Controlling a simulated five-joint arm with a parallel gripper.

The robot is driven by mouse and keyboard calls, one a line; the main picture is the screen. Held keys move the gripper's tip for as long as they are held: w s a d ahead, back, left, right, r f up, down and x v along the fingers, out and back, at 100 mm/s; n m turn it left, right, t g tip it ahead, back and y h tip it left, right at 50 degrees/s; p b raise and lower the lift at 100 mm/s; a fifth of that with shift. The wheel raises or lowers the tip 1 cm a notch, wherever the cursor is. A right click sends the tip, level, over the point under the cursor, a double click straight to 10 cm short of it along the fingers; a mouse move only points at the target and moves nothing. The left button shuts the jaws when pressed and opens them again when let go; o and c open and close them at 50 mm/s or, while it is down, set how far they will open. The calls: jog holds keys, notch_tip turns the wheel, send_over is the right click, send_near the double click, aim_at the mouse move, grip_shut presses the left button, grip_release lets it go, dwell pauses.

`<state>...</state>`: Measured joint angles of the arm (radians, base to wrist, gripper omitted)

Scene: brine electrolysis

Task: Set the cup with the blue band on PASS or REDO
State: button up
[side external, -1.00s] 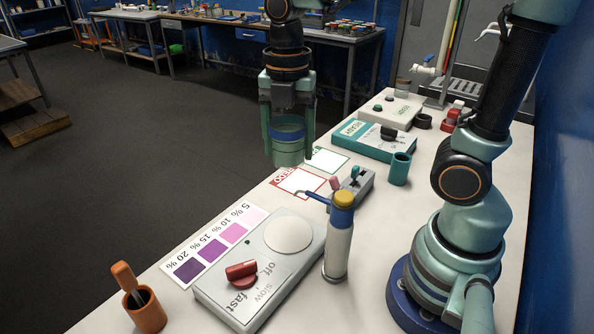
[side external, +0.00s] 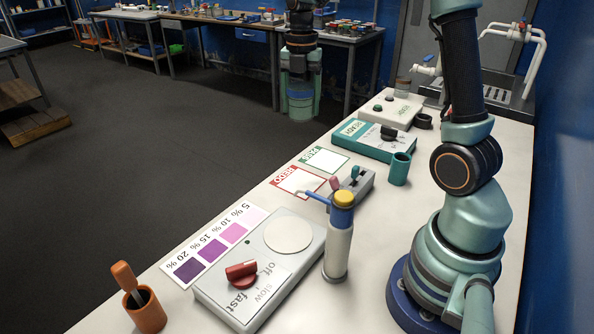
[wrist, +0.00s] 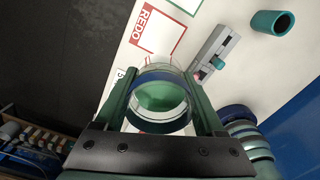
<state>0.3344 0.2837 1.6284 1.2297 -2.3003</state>
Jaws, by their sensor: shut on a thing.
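My gripper (side external: 300,108) is shut on the cup with the blue band (side external: 300,99), high in the side view. In the wrist view, my gripper (wrist: 162,92) has a finger on each side of the clear, blue-banded cup (wrist: 160,97), which looks green inside. The cup is held in the air and appears against the dark floor and far bench in the side view. The PASS card (side external: 324,160), edged in green, and the REDO card (side external: 297,180), edged in red, lie bare on the table. The REDO card (wrist: 157,32) also shows above the cup in the wrist view.
A grey switch box (side external: 352,188), a teal cup (side external: 400,168) and a yellow-capped bottle (side external: 340,235) stand near the cards. A teal meter (side external: 375,139) sits behind. The stirrer plate (side external: 262,265) and colour chart (side external: 215,243) are in front. The table's left edge runs beside the cards.

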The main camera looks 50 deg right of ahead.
send_over(302, 182)
notch_tip(302, 182, down, 16)
jog(key=shift+s+r, duration=0.1)
jog(key=shift+r, duration=0.05)
jog(key=shift+f, duration=2.4)
jog(key=o, duration=1.6)
jog(key=shift+f, duration=0.1)
jog(key=shift+c, duration=0.2)
